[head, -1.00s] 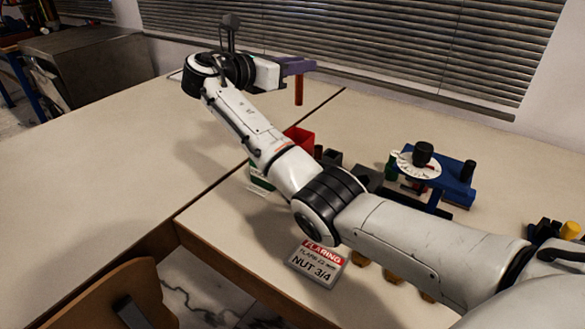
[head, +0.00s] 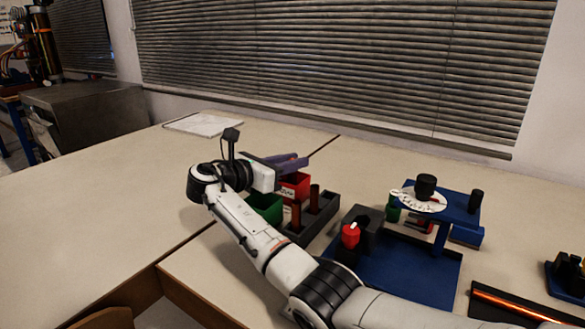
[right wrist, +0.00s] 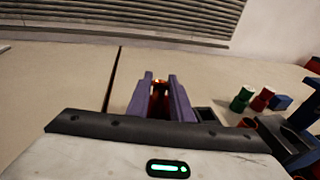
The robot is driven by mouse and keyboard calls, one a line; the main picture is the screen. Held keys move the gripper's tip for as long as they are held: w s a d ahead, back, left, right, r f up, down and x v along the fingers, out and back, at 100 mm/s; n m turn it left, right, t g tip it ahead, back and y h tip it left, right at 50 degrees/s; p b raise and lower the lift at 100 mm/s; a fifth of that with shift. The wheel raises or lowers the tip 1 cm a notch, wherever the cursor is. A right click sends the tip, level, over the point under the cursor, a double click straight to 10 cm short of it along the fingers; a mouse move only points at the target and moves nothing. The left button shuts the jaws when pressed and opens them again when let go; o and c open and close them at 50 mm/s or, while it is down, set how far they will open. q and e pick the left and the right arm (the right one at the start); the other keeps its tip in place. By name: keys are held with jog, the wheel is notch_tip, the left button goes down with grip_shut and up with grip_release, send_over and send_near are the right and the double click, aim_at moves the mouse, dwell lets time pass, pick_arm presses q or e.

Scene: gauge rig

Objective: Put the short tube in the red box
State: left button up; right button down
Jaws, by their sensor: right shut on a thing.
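The red box (head: 296,188) sits in the dark rack beside the green box, partly covered by my right gripper. My right gripper (head: 286,161) has purple fingers and is low, at the top of the red box. In the right wrist view the fingers (right wrist: 160,92) are shut on a copper-coloured tube (right wrist: 159,98), seen nearly end-on. In the head view this held tube is hidden, so I cannot tell how far it reaches into the red box. My left gripper is out of view.
The green box (head: 267,207) and standing copper tubes (head: 314,197) are close by in the dark rack (head: 322,221). A blue fixture base (head: 415,268) and dial stand (head: 455,208) are to the right. The table behind the gripper is mostly clear.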

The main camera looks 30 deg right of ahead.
jog(key=shift+f, duration=0.2)
jog(key=c, duration=1.6)
grip_release()
jog(key=shift+f, duration=0.1)
jog(key=shift+o, duration=0.2)
jog(key=p+v, duration=0.1)
jog(key=v, duration=1.1)
jog(key=shift+p, duration=0.4)
jog(key=shift+s, duration=0.1)
